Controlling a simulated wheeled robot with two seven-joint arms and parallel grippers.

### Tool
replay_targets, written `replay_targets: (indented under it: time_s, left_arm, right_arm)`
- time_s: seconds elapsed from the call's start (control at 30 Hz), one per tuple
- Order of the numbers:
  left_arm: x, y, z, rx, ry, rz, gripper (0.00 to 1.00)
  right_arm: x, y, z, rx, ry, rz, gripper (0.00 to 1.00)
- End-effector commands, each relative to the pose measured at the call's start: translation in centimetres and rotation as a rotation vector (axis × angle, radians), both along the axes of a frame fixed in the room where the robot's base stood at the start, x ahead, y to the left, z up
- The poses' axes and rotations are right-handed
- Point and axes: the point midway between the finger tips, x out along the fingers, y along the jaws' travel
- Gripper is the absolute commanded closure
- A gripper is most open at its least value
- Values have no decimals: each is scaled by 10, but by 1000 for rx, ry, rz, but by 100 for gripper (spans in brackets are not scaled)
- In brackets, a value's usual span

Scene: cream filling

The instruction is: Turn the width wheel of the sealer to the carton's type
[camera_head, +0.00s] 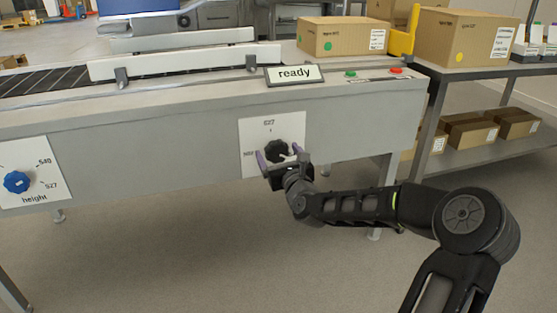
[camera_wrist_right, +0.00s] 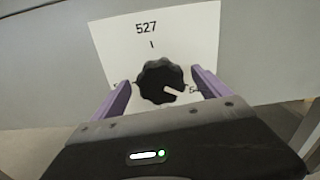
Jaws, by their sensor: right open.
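The black width wheel (camera_head: 276,150) sits on a white dial plate (camera_head: 250,132) on the sealer's (camera_head: 180,140) front. In the right wrist view the wheel (camera_wrist_right: 155,75) has a white pointer aimed to the lower right, near a partly hidden mark. A mark reading about 527 is at the top. My right gripper (camera_head: 280,158) is open, its purple fingers on either side of the wheel; I cannot tell whether they touch it. A carton (camera_head: 335,40) with a green dot stands on the sealer; its print is too small to read. My left gripper is out of view.
A blue height wheel (camera_head: 17,182) sits on another plate at the left. A "ready" sign (camera_head: 294,74) and green and red buttons (camera_head: 396,71) are above the width wheel. A shelf (camera_head: 480,74) with more cartons stands at the right. The floor in front is clear.

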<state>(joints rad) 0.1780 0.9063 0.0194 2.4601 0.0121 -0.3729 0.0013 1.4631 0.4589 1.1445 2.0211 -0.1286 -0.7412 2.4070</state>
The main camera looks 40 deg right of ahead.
Motion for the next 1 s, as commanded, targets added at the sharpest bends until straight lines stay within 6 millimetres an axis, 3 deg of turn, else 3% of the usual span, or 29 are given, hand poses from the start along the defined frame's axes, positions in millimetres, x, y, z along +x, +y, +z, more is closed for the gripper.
replay_targets:
  time_s: [0.3, 1.0]
  left_arm:
    - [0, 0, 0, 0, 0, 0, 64]
    - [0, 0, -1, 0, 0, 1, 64]
  right_arm:
    - [2, -1, 1, 1, 0, -1, 15]
    - [2, -1, 0, 0, 0, 0, 72]
